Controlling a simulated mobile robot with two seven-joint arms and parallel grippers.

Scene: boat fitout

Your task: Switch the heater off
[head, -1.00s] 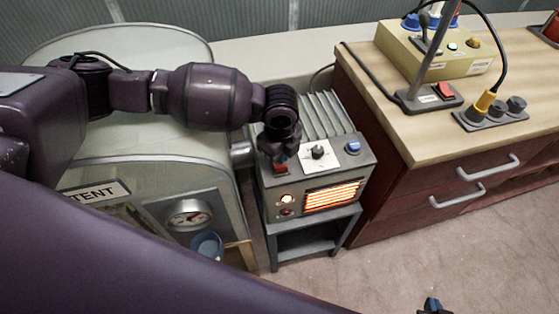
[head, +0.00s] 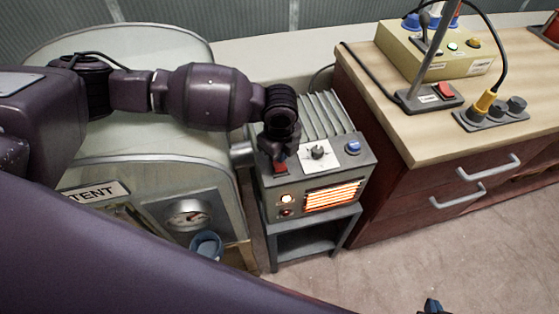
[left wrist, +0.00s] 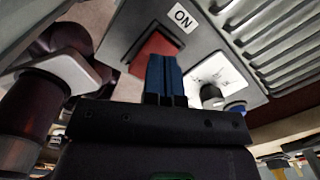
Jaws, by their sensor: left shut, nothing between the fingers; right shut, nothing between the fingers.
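The heater (head: 267,192) is a grey box on a small stand, with ribs on its top. Its grille (head: 334,196) glows orange and a small lamp (head: 287,198) is lit. A red rocker switch (head: 281,169) sits at the top left of its panel, with an "ON" label (left wrist: 182,18) beside it in the left wrist view. My left gripper (left wrist: 165,76) is shut and empty, its blue fingertips over or against the red switch (left wrist: 152,52); contact is unclear. My right gripper (head: 432,304) is shut and empty at the bottom edge, mostly out of view.
A black knob (head: 317,152) and a blue button (head: 353,147) share the heater's panel. A rounded cabinet with a gauge (head: 189,215) stands close on the left. A wooden counter (head: 400,127) with a control box (head: 430,52) is on the right. Floor in front is clear.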

